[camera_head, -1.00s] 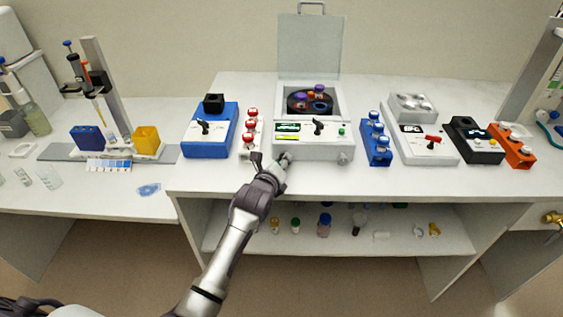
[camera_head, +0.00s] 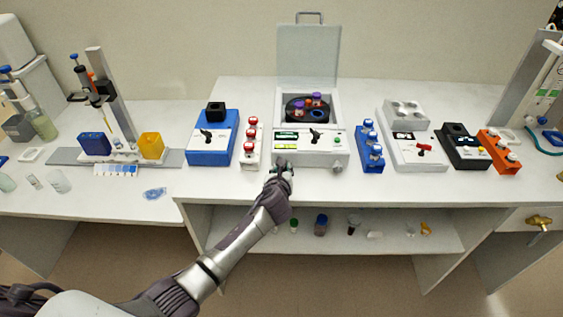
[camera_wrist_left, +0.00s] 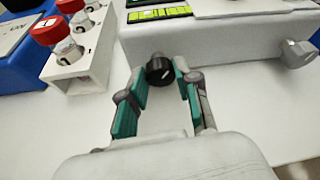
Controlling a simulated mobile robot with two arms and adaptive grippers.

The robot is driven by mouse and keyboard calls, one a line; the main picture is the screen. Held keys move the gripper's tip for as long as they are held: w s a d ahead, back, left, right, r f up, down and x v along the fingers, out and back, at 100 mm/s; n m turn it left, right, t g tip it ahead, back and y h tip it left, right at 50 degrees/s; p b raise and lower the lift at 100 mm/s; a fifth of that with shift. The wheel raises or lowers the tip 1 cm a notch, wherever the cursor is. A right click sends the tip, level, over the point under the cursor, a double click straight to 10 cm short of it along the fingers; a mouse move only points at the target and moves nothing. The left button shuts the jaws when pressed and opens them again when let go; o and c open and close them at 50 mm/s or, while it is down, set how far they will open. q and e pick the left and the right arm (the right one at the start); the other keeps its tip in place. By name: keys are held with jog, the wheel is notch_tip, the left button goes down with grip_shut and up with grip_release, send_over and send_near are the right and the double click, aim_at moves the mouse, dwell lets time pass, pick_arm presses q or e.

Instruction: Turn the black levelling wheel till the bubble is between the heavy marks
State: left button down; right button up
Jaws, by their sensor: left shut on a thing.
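The black levelling wheel (camera_wrist_left: 159,69) is a small round knob with a pale mark, low on the front left of the white centrifuge (camera_head: 325,158). My left gripper (camera_head: 281,164) is at the centrifuge's front left corner. In the left wrist view the teal pads of the gripper (camera_wrist_left: 162,88) are shut on the wheel, one on each side. The yellow-green bubble level (camera_wrist_left: 161,13) is on the panel above the wheel and also shows in the head view (camera_head: 285,146). It has dark marks; I cannot make out the bubble. My right gripper is not in view.
A white rack (camera_head: 251,146) with red-capped tubes stands close left of the centrifuge, beside a blue device (camera_head: 210,150). A blue tube rack (camera_head: 370,155) stands to its right. The centrifuge lid (camera_head: 308,58) is open. The bench strip in front is mostly clear.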

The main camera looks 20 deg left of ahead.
pick_arm(q)
jog(key=m+p, duration=0.1)
jog(key=m+y+p, duration=0.2)
jog(key=shift+w+d+r+g, duration=0.15)
jog(key=shift+d+r+g, duration=0.1)
jog(key=shift+g, duration=0.15)
jog(key=shift+f+m+y+p, duration=0.1)
jog(key=shift+m+y+p, duration=0.5)
jog(key=shift+m, duration=0.1)
jog(key=shift+d+f+m+y, duration=0.1)
jog(key=shift+m+y, duration=0.3)
jog(key=shift+m, duration=0.3)
jog(key=shift+d+f+m+y, duration=0.1)
jog(key=shift+m+y, duration=0.3)
jog(key=shift+m, duration=0.2)
jog(key=shift+d+f+m+y, duration=0.1)
jog(key=shift+m+y, duration=0.3)
jog(key=shift+m, duration=0.2)
jog(key=shift+f+m+y+b, duration=0.2)
jog(key=shift+m+y+b, duration=0.7)
jog(key=shift+m, duration=0.9)
jog(key=c, duration=1.1)
grip_release()
